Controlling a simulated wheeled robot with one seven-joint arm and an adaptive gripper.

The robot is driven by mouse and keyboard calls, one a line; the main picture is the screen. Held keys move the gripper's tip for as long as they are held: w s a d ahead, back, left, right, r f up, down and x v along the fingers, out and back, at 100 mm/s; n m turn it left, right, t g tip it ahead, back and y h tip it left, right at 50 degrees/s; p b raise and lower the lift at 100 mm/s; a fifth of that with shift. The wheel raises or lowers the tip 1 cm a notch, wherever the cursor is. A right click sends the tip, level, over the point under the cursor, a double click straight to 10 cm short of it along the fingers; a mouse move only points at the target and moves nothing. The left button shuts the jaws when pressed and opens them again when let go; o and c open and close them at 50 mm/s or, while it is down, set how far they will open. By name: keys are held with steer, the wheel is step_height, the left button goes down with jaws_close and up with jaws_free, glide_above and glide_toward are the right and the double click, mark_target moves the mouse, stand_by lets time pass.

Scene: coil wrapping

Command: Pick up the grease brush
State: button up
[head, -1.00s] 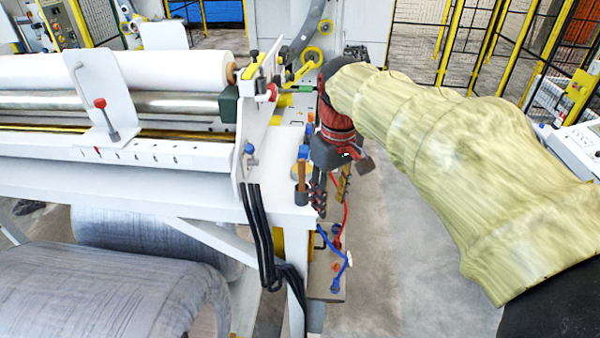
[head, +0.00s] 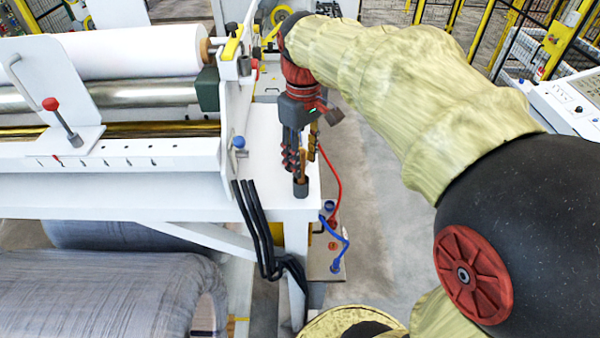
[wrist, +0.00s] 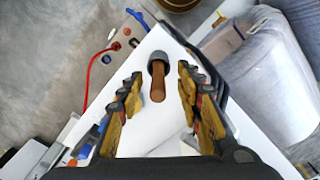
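The grease brush shows as a brown handle (wrist: 157,87) rising from a dark grey cylinder (wrist: 160,62); its bristles are not visible. It stands upright near the corner of the white machine table (wrist: 150,132). In the head view the grey cylinder (head: 301,188) shows below my gripper, and the handle (head: 303,162) is partly hidden by the fingers. My gripper (wrist: 159,75) is open, pointing down, with one yellow-and-black finger on each side of the handle. Gaps show between the handle and both fingers. In the head view my gripper (head: 294,160) is just above the cylinder.
A white upright plate (head: 234,105) of the roller machine stands left of my gripper. Black cables (head: 256,230) hang down the table's front. Red (head: 333,175) and blue (head: 342,243) hoses lie to the right and below. A large wrapped coil (head: 100,295) is at lower left.

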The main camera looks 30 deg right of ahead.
mark_target(301, 180)
steer(key=f, duration=0.1)
steer(key=f+p, duration=0.1)
steer(key=f, duration=0.1)
steer(key=shift+w+f, duration=0.25)
steer(key=shift+w, duration=0.15)
steer(key=shift+f, duration=0.7)
steer(key=shift+c, duration=0.3)
jaws_close()
